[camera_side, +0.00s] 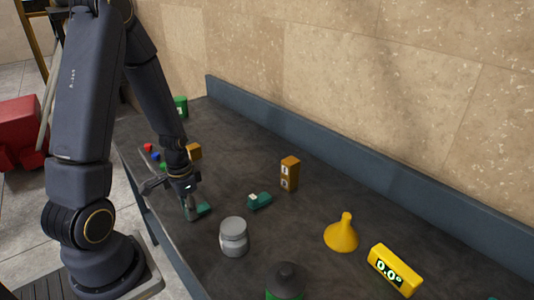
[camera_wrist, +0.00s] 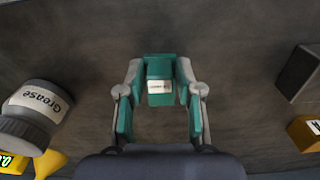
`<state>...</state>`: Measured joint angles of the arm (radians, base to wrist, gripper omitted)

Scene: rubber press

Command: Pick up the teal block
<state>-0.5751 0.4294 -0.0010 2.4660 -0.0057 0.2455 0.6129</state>
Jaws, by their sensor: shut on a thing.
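A teal block with a white label (camera_wrist: 160,80) sits between the two fingertips of my gripper (camera_wrist: 160,78) in the wrist view. The grey fingers with teal pads close on its left and right sides. In the side view my gripper (camera_side: 190,209) points down near the table's front edge, with the teal block (camera_side: 204,209) at its tips, partly hidden by the fingers. I cannot tell whether the block touches the table. A second teal block with a white label (camera_side: 259,201) lies on the table to the right, apart from my gripper.
A grey grease jar (camera_side: 233,238) stands close to the right of my gripper. A second orange block (camera_side: 194,152) is behind the gripper.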

